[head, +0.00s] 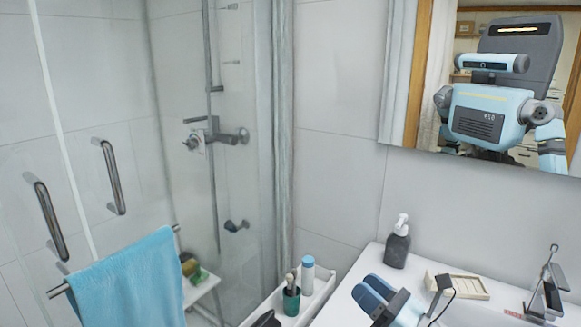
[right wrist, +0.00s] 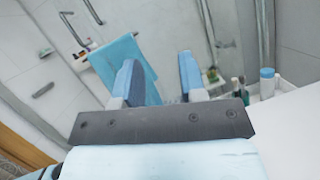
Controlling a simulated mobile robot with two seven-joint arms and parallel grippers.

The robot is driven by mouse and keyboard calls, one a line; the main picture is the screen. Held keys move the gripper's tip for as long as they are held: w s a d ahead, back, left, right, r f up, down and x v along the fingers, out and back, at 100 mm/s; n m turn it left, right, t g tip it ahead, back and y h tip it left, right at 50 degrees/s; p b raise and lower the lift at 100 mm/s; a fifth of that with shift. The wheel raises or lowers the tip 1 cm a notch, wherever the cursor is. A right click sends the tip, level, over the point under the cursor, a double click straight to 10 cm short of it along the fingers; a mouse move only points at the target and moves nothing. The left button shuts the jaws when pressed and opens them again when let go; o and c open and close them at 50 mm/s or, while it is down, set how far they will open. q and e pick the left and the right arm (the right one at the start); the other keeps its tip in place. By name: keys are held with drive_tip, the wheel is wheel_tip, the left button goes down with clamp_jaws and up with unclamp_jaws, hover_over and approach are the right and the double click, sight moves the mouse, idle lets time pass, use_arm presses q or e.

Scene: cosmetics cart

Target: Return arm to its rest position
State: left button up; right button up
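My right gripper (head: 368,288) shows at the bottom of the head view, in front of the white washbasin counter (head: 350,318). Its two blue fingers also fill the middle of the right wrist view (right wrist: 158,75). They stand apart with nothing between them, so it is open and empty. In the wrist view a blue towel is behind the fingers. My left gripper is not in view.
A white cart (head: 318,298) holds a white-and-blue bottle (head: 308,275) and a dark green cup (head: 291,301). A dark soap dispenser (head: 398,248), a soap tray (head: 460,286) and a faucet (head: 548,290) stand on the counter. The blue towel (head: 130,280) hangs from a shower-door rail. A mirror (head: 490,85) reflects me.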

drive_tip(key=s+d+f+m+h, duration=0.45)
drive_tip(key=m+h, duration=0.35)
drive_tip(key=m, duration=0.6)
drive_tip(key=s+d+f+m+h, duration=0.3)
drive_tip(key=d+f+m+h, duration=0.4)
drive_tip(key=m, duration=0.7)
drive_tip(key=s+f+m+g, duration=0.5)
drive_tip(key=s+m+g, duration=0.1)
drive_tip(key=s, duration=0.5)
drive_tip(key=s+f+m+g, duration=0.5)
drive_tip(key=s+m+g, duration=0.1)
drive_tip(key=s, duration=0.4)
drive_tip(key=w+a+f+t+y+p, duration=0.2)
drive_tip(key=w+a+t+p, duration=0.4)
drive_tip(key=p, duration=0.5)
drive_tip(key=shift+n+t+p, duration=0.3)
drive_tip(key=shift+n+t, duration=0.1)
drive_tip(key=shift+t, duration=0.4)
